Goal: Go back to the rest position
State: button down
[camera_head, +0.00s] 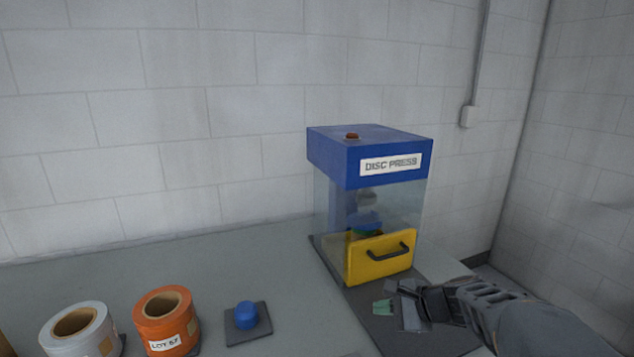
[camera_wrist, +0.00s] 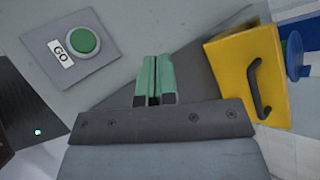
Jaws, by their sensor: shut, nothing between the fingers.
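My gripper (camera_head: 382,306) is at the lower right of the head view, in front of the disc press (camera_head: 400,150). Its green fingertips also show in the wrist view (camera_wrist: 154,80), pressed together with nothing between them. The press has a blue top, clear walls and a yellow front panel (camera_head: 375,268) with a dark handle. That panel also shows in the wrist view (camera_wrist: 230,70), to the right of and apart from my fingers. Inside the press are a grey part and blue and green parts, partly hidden by the panel.
A green GO button (camera_wrist: 83,41) sits left of my fingers in the wrist view. On the grey table (camera_head: 240,285) stand a white roll (camera_head: 97,335), an orange roll (camera_head: 180,325) labelled LOT 57, and a blue knob (camera_head: 246,315) on a dark square. A block wall rises behind.

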jog(key=s+r+n+g+h+p, duration=0.1)
jog(key=s+r+n+h+p, duration=0.2)
jog(key=s+n, duration=0.4)
jog(key=s+d+r+n+g+h+p, duration=0.1)
jog(key=s+r+n+h+p, duration=0.2)
jog(key=s+n+h, duration=0.3)
jog(key=s+n+p, duration=0.1)
jog(key=n, duration=0.2)
jog(key=shift+s+d+r+g, duration=0.25)
jog(key=shift+s+r+g, duration=0.05)
jog(key=shift+r, duration=0.1)
